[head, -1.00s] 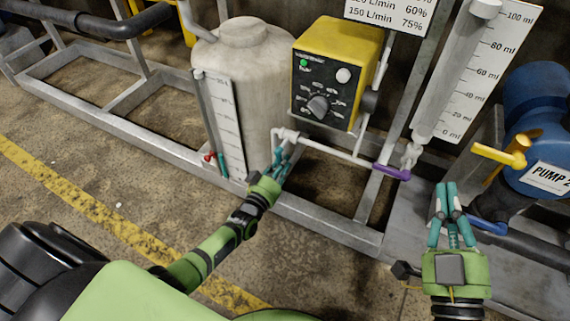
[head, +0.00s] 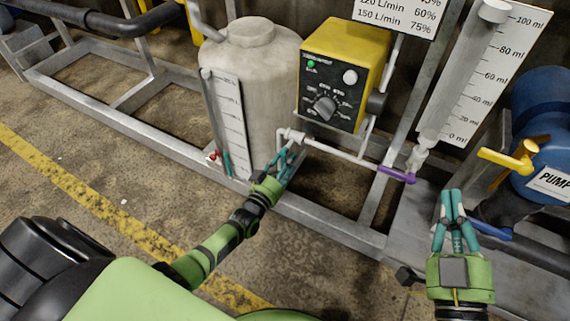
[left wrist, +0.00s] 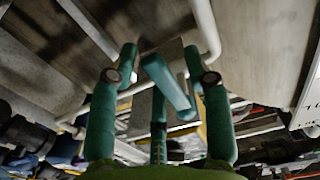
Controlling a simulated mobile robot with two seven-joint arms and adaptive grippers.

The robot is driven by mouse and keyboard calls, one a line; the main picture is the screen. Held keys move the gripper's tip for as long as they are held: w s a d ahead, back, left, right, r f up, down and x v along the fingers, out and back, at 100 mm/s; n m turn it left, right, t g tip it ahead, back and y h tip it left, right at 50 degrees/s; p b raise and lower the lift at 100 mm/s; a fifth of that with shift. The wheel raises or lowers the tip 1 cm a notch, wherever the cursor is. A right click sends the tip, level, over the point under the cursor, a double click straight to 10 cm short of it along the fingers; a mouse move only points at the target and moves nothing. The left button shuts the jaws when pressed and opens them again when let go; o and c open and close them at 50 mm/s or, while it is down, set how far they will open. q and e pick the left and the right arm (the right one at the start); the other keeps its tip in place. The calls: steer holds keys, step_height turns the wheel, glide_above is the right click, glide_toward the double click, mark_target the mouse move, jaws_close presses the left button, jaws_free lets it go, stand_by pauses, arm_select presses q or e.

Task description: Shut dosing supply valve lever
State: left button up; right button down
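My left gripper (head: 281,163) has its teal fingers at the white pipe elbow (head: 291,135), low beside the tank. In the left wrist view the left gripper (left wrist: 161,68) has its two side fingers apart. A teal flat piece (left wrist: 168,88) shows between them. A purple lever (head: 397,174) sits at the right end of the white pipe, under the measuring column. No lever is labelled as the dosing supply valve.
The beige tank (head: 255,75) and yellow dosing box (head: 342,70) stand behind my left gripper. A red valve handle (head: 215,155) is by the tank gauge. A yellow lever (head: 505,158) and blue pump (head: 545,120) are at right. The metal frame rail (head: 335,227) runs in front.

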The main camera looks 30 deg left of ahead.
arm_select(q)
steer(key=s, duration=1.2)
steer(key=shift+a, duration=0.2)
